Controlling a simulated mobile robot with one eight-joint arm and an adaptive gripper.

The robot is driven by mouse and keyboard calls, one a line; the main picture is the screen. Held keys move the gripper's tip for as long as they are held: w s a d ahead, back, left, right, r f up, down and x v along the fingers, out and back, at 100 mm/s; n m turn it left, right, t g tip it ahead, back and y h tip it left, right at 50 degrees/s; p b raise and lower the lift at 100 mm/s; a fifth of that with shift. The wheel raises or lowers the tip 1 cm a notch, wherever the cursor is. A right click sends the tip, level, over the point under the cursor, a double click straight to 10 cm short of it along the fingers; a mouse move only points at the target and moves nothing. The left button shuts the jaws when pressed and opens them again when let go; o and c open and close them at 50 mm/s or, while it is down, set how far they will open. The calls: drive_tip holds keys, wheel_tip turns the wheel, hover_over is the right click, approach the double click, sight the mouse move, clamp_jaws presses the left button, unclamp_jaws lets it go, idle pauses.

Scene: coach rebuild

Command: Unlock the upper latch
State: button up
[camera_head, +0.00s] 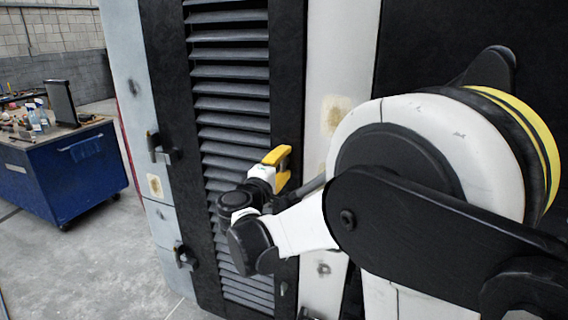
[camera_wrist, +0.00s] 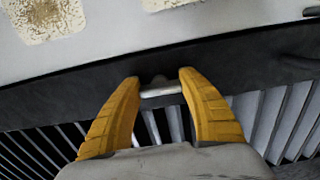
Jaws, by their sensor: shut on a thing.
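My gripper (camera_head: 286,162) has yellow fingers and is up against the right black frame of the louvred door. In the wrist view, the two yellow fingers (camera_wrist: 159,80) stand on either side of a small metal latch (camera_wrist: 160,90) on the black frame, and they are shut on it. The latch looks like a short pale bar with a darker piece above it. In the head view the gripper hides the latch, so its turn cannot be told there. The louvred door (camera_head: 230,88) is upright and looks closed.
Dark hinge-like fittings (camera_head: 162,150) sit on the door's left edge, with another one lower down (camera_head: 185,256). White panels flank the door. A blue workbench (camera_head: 60,170) with tools and bottles stands at the far left. The grey floor between is clear.

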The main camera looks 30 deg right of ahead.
drive_tip(key=o, duration=1.2)
drive_tip(key=v, duration=1.2)
